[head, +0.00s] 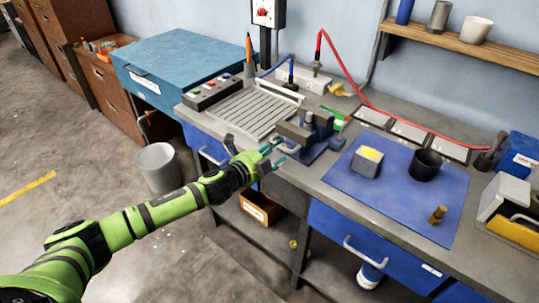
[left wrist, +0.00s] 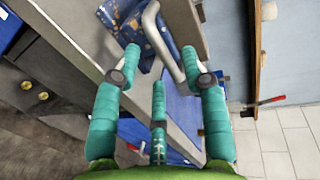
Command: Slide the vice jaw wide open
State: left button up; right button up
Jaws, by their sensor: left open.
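The vice (head: 310,136) stands near the front edge of the workbench, with a blue body and grey-brown jaw blocks. My left gripper (head: 274,155) is just in front of it, at the bench edge. In the left wrist view its teal fingers (left wrist: 160,54) are spread apart. A grey metal bar (left wrist: 158,38) shows at and beyond the fingertips, beside a worn blue part (left wrist: 122,20). I cannot tell whether the fingers touch the bar. The gap between the vice's jaws is hard to make out. My right gripper is not in view.
A slotted grey plate (head: 253,113) lies left of the vice. A blue mat (head: 400,205) to the right bears a block with a yellow top (head: 367,161), a dark cup (head: 426,164) and a brass piece (head: 437,214). A red hose (head: 370,103) runs behind. Blue drawers are below.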

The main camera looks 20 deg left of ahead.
pick_arm(q)
jog(key=v, duration=1.2)
jog(key=a+f+n+g+y, duration=0.1)
jog(key=a+f+n+y, duration=0.15)
jog(key=f, duration=0.55)
jog(key=a+f+n+g+y, duration=0.1)
jog(key=a+f+n, duration=0.3)
jog(key=f, duration=0.3)
jog(key=s+a+f+n+g+y, duration=0.1)
jog(key=s+a+f+n+g, duration=0.2)
jog(key=f, duration=0.5)
jog(key=s+f+n+y, duration=0.1)
jog(key=s+f+n, duration=0.1)
jog(key=s+f, duration=0.55)
jog(key=s+d+f+n+g, duration=0.2)
jog(key=s+f+n+g, duration=0.2)
jog(key=s+f, duration=0.95)
jog(key=s+d+f+n+g, duration=0.1)
jog(key=s+d+f, duration=0.1)
jog(key=s, duration=0.5)
jog(key=s+d+f+n+g, duration=0.1)
jog(key=s+d+f+g, duration=0.1)
jog(key=s, duration=0.5)
jog(key=s+d+f+n+g, duration=0.1)
jog(key=s+d+f+n, duration=0.1)
jog(key=s+d+f, duration=0.2)
jog(key=s+d, duration=0.1)
jog(key=s, duration=0.2)
jog(key=shift+f+g, duration=0.2)
jog(key=shift+g, duration=0.1)
